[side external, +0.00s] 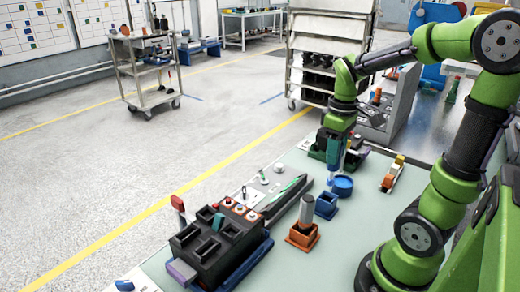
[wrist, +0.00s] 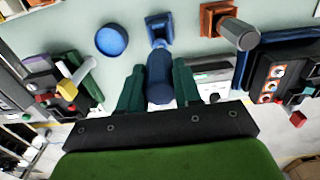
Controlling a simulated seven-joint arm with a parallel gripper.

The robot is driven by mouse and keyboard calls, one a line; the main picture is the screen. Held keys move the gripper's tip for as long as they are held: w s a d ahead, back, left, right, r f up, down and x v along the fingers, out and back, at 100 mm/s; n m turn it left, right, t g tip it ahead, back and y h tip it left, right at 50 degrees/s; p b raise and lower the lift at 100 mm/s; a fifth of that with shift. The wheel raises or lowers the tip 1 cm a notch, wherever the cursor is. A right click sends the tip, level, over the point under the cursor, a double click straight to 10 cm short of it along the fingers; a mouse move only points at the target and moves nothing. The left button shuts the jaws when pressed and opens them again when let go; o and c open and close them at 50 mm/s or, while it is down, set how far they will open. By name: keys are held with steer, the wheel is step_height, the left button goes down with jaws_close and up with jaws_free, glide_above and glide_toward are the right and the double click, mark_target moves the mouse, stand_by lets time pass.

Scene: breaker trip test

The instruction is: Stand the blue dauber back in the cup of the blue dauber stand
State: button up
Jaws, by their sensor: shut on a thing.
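My gripper (side external: 333,152) has green fingers and is shut on the blue dauber (wrist: 160,78). In the wrist view the dauber sits between the fingertips, its far end pointing toward the blue dauber stand (wrist: 158,22). In the side view the dauber (side external: 331,173) hangs roughly upright below my fingers. The blue stand (side external: 326,206), a small square box, is on the table just in front of it. The dauber appears above the table and out of the cup; the exact gap to the stand is hard to tell.
A round blue dish (side external: 343,187) is close beside the dauber. An orange stand (side external: 302,238) holds a grey dauber (side external: 307,209). A dark breaker unit (side external: 215,245) stands at front left, and a small orange-and-white item (side external: 392,174) lies at right. The table between is clear.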

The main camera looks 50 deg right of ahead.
mark_target(331, 179)
steer(key=shift+f, duration=1.5)
steer(key=shift+f, duration=3.1)
steer(key=o, duration=1.1)
step_height(331, 179, up, 17)
steer(key=shift+f, duration=0.1)
